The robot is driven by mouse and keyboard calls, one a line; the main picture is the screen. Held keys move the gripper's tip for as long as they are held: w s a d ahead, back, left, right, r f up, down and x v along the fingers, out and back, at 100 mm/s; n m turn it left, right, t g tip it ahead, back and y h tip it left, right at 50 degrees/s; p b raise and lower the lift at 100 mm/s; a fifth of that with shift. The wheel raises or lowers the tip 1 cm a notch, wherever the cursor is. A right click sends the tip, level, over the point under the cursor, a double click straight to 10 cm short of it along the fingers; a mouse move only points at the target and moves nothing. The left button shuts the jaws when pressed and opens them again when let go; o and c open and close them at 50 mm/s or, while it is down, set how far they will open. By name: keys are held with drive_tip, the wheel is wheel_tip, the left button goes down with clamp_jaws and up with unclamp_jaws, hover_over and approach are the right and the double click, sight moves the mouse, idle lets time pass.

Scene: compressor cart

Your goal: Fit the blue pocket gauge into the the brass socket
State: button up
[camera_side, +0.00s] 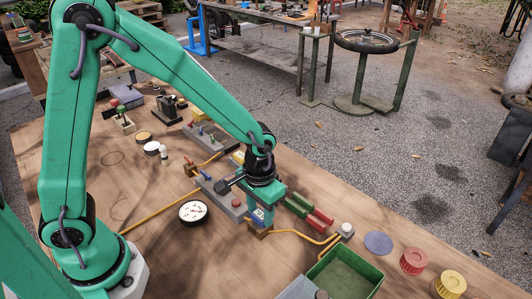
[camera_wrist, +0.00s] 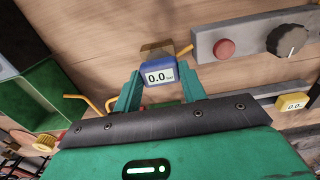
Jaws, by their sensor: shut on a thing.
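The blue pocket gauge (camera_wrist: 159,76), with a white display reading 0.0, is between the two green fingers of my gripper (camera_wrist: 161,86) in the wrist view. My gripper is shut on its sides. In the side view my gripper (camera_side: 262,207) points down, and a little of the blue gauge (camera_side: 258,216) shows below it. The brass socket (camera_side: 257,231) is a small brownish block right under the gauge, with a yellow hose beside it. In the wrist view the socket (camera_wrist: 155,48) is partly hidden behind the gauge. I cannot tell whether the gauge is inside it.
A grey panel (camera_side: 222,197) with a red button and black knob is close by my gripper. A round white dial (camera_side: 193,211) lies to the left. A green bin (camera_side: 345,275), a blue disc (camera_side: 379,243), and red and yellow caps are at the right. Yellow hoses cross the table.

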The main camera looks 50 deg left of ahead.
sight(260, 214)
drive_tip(key=shift+f, duration=0.5)
drive_tip(key=o, duration=1.1)
drive_tip(key=shift+c, duration=0.2)
drive_tip(key=shift+r, duration=0.15)
drive_tip(key=shift+r, duration=3.75)
drive_tip(key=shift+r, duration=0.15)
